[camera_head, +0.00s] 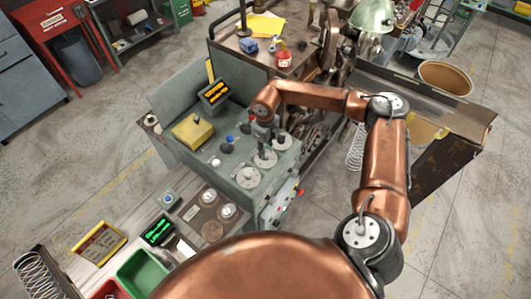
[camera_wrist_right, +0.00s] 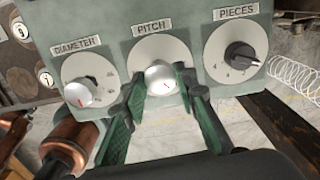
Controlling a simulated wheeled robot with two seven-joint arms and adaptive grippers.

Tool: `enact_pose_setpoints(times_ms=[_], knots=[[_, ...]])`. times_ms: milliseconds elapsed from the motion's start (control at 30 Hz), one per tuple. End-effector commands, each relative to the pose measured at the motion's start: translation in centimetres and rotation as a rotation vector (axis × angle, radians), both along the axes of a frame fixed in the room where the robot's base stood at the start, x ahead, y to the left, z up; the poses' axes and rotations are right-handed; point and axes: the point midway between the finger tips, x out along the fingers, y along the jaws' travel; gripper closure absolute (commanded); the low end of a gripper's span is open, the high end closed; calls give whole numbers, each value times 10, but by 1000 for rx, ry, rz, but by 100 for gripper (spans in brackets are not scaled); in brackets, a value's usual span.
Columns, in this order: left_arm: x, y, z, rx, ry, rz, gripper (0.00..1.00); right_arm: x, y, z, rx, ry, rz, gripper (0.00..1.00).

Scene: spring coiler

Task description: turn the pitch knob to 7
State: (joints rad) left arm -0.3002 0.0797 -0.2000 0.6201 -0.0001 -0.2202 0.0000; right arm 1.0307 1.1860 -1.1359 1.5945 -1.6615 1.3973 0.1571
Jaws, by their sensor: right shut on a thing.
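The pitch knob (camera_wrist_right: 165,82) is a white cap under the PITCH label in the wrist view, on a pale round dial (camera_wrist_right: 158,50). My right gripper (camera_wrist_right: 166,88) has a green-padded finger on each side of the knob and is shut on it. A small red mark shows on the knob's lower right, but the number it faces is not readable. In the head view my right gripper (camera_head: 263,140) is small and dark, at the middle dial (camera_head: 264,159) of the grey-green control box. My left gripper is not in view.
The diameter knob (camera_wrist_right: 78,93) is close on the left, white with a red mark. The black pieces knob (camera_wrist_right: 240,54) is on the right. A wire coil (camera_wrist_right: 293,72) hangs farther right. A yellow box (camera_head: 192,131) sits on the control box.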

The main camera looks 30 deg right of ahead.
Motion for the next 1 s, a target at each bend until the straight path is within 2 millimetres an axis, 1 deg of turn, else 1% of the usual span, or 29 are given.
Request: enact_pose_setpoints(times_ms=[33, 500, 800, 1000], knots=[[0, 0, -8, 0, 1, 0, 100, 1, -1, -3, 0, -1, 43, 98], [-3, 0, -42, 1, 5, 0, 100, 0, 0, -3, -1, -1, 488, 98], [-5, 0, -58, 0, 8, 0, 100, 0, -1, -2, -2, -1, 733, 98], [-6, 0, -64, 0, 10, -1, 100, 0, -1, -1, -3, -1, 845, 98]])
